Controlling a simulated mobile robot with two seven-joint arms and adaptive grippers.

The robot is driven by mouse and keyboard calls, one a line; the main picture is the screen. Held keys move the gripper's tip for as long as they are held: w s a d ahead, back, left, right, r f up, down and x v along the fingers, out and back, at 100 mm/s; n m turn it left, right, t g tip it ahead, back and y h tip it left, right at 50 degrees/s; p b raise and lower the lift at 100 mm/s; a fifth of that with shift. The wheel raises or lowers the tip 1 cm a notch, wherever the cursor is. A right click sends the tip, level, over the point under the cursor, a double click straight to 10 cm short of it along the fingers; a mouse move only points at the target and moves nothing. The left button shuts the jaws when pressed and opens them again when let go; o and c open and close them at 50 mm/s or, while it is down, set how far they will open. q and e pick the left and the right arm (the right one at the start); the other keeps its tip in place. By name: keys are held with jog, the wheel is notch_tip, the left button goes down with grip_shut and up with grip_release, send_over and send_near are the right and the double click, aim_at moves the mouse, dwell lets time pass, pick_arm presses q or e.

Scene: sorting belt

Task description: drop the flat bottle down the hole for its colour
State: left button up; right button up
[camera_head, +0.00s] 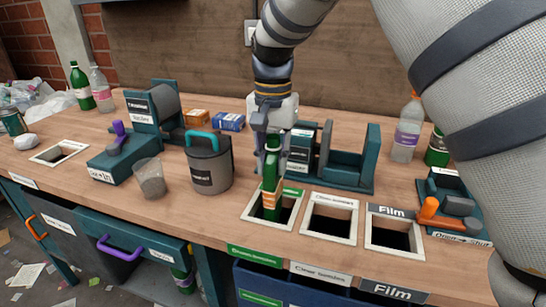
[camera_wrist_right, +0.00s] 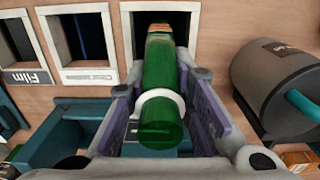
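The flat bottle (camera_head: 270,184) is green with an orange band low on it. My right gripper (camera_head: 272,160) is shut on its upper end. The bottle hangs roughly upright, its lower end at the green-labelled hole (camera_head: 250,218) with the white frame; the exact depth is hard to tell. In the right wrist view the bottle (camera_wrist_right: 160,82) sits between the purple-padded fingers of the gripper (camera_wrist_right: 162,95), with a pale band around it and the dark hole (camera_wrist_right: 190,28) beyond. My left gripper is not in view.
To the right are the clear hole (camera_head: 330,222) and the Film hole (camera_head: 394,236). A grey canister (camera_head: 209,165) and a clear cup (camera_head: 150,178) stand left of the bottle. A teal holder (camera_head: 345,165) stands behind the holes; an orange-handled device (camera_head: 445,210) stands right.

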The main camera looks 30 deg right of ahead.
jog(key=o, duration=0.5)
jog(key=shift+c, duration=0.2)
notch_tip(320, 180, up, 12)
jog(key=shift+r, duration=0.1)
dwell(0.4)
